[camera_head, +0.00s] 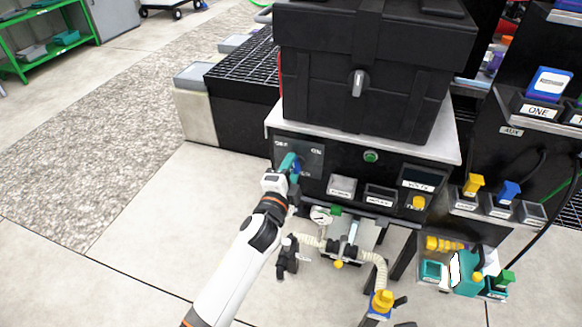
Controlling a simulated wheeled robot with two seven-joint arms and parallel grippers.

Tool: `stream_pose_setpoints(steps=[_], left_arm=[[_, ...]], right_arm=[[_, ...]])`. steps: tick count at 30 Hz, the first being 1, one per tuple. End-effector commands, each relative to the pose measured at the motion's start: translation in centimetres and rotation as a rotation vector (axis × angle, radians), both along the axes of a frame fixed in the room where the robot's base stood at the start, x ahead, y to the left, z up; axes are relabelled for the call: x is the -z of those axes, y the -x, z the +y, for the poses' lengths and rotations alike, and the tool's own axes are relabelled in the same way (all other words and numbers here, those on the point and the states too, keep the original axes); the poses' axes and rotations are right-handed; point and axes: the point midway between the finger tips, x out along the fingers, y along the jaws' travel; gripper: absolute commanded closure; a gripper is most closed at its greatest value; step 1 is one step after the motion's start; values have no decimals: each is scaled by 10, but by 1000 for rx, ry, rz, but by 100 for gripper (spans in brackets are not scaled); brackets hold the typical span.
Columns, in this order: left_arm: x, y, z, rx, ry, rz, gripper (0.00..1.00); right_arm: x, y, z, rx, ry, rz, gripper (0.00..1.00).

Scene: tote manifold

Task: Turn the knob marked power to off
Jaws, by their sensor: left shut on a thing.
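The knob (296,165) is a small blue-teal piece on a dark panel (313,158) at the left of the machine's front face. Small pale lettering shows around it, too small to read for sure. My left gripper (291,168) is at the panel, shut on the knob, with its arm coming up from the bottom. The gripper hides part of the knob, so I cannot tell which mark it points to. My right gripper is not in view.
A large black case (330,95) stands on top of the machine. A green button (370,156) and labelled sockets sit right of the panel. A shelf unit with yellow and blue parts (508,191) stands at right.

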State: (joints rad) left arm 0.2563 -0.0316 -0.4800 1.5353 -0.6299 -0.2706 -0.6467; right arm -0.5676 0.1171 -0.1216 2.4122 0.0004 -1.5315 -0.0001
Motion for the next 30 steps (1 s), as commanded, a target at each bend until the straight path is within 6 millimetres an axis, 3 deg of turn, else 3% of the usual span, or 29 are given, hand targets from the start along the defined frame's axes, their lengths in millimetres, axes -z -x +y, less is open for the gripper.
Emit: stream_pose_setpoints(steps=[15, 30], left_arm=[[3, 0, 0, -3, 407, 136, 81], [5, 1, -1, -3, 549, 183, 81]], right_arm=[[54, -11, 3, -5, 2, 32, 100], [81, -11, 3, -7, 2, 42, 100]])
